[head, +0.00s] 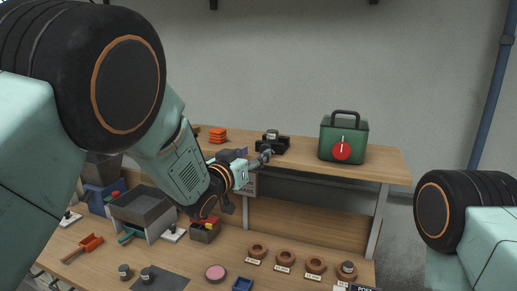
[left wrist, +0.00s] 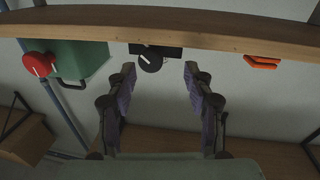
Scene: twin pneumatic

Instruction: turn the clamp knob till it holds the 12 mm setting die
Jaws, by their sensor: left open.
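A black clamp block (head: 283,148) sits on the upper shelf, with a small grey piece (head: 271,134) on top that may be the setting die; no size can be read. My left gripper (head: 250,160) is in front of the shelf, its fingertips close to the clamp. In the left wrist view, which is upside down, the dark round clamp knob (left wrist: 150,63) with a pale line shows between the two fingers, beyond the tips. My left gripper (left wrist: 158,72) is open and empty, apart from the knob as far as I can tell. My right gripper is out of view.
A green case (head: 344,139) with a red dial stands right of the clamp. Orange parts (head: 217,135) lie to its left. On the lower bench are brown rings (head: 284,257), grey cylinders (head: 125,272), a pink disc (head: 215,273) and a grey bin (head: 143,206). The shelf edge (head: 310,172) runs below the clamp.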

